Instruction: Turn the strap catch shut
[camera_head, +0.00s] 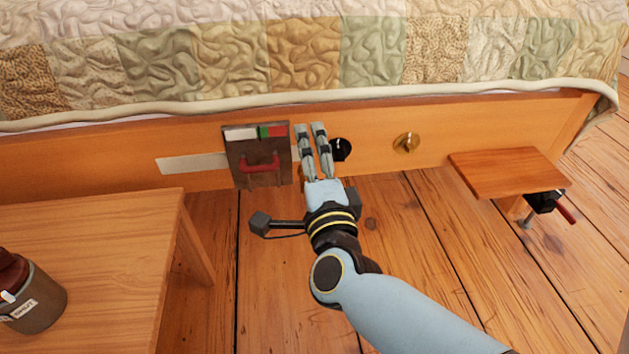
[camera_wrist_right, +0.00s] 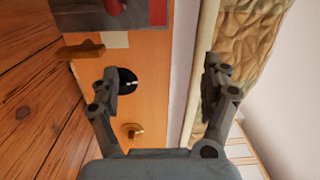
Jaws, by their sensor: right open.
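The strap catch appears to be the brown plate (camera_head: 240,176) with a red handle (camera_head: 262,163) on the orange bed rail. A white, green and red strip runs along its top, and a pale strap (camera_head: 190,163) runs behind it. Part of the plate shows at the top left of the right wrist view (camera_wrist_right: 84,14). The red handle lies about level in the head view. My right gripper (camera_head: 309,126) is open and empty just right of the plate, with no visible contact. It also shows open in the right wrist view (camera_wrist_right: 165,75). My left gripper is not in view.
A black round fitting (camera_head: 342,149) and a brass knob (camera_head: 406,142) sit on the rail (camera_head: 490,125) to the right. A wooden shelf (camera_head: 510,170) with a clamp stands farther right. A wooden table (camera_head: 110,240) with a dark pot (camera_head: 38,305) stands at left. Quilt hangs above.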

